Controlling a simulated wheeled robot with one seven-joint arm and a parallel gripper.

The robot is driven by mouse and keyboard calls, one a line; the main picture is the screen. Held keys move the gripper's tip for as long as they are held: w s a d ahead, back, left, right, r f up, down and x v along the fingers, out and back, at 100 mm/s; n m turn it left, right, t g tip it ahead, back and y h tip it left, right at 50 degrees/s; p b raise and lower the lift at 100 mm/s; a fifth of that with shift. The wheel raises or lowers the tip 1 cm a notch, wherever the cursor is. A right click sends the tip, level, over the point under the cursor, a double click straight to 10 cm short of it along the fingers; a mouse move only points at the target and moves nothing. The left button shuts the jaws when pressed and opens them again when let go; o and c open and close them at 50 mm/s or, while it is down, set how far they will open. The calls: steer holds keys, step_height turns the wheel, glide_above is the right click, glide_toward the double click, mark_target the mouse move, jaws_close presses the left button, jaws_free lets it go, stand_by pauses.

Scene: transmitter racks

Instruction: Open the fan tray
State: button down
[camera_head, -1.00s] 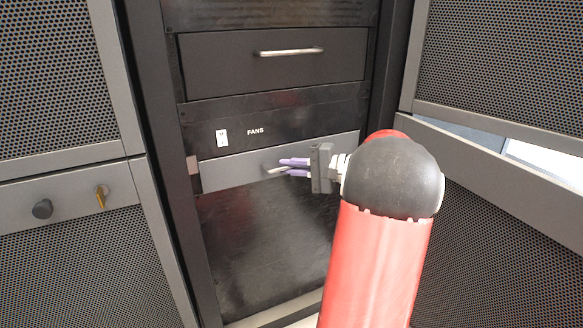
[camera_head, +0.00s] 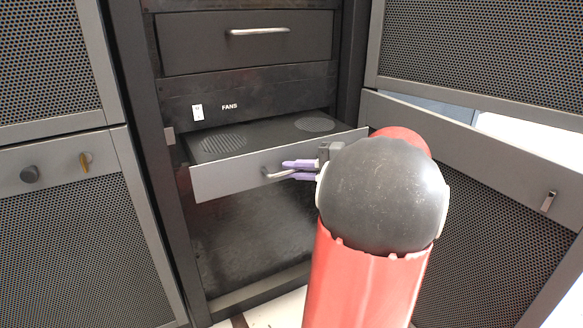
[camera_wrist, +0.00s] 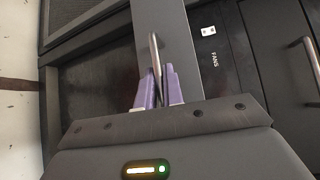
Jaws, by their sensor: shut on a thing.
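The fan tray (camera_head: 240,176) is a grey-fronted drawer below the FANS label, and it stands partly out of the rack. Its dark top with round vent grilles shows behind the front panel. My gripper (camera_head: 290,170) has purple fingers and is shut on the tray's metal handle (camera_head: 276,175). In the wrist view the handle (camera_wrist: 154,50) runs between the two purple fingers (camera_wrist: 158,88), and the tray front (camera_wrist: 175,30) lies beyond them.
A black drawer with a bar handle (camera_head: 258,31) is above, shut. A white switch (camera_head: 197,112) sits beside the FANS label. Perforated doors stand at left (camera_head: 75,240) and right (camera_head: 470,210). The bay below the tray is open and dark.

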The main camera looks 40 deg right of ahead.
steer(key=c, duration=1.5)
jaws_free()
steer(key=p+v, duration=0.1)
steer(key=v, duration=0.6)
steer(key=shift+s+d, duration=0.25)
steer(key=shift+s, duration=0.05)
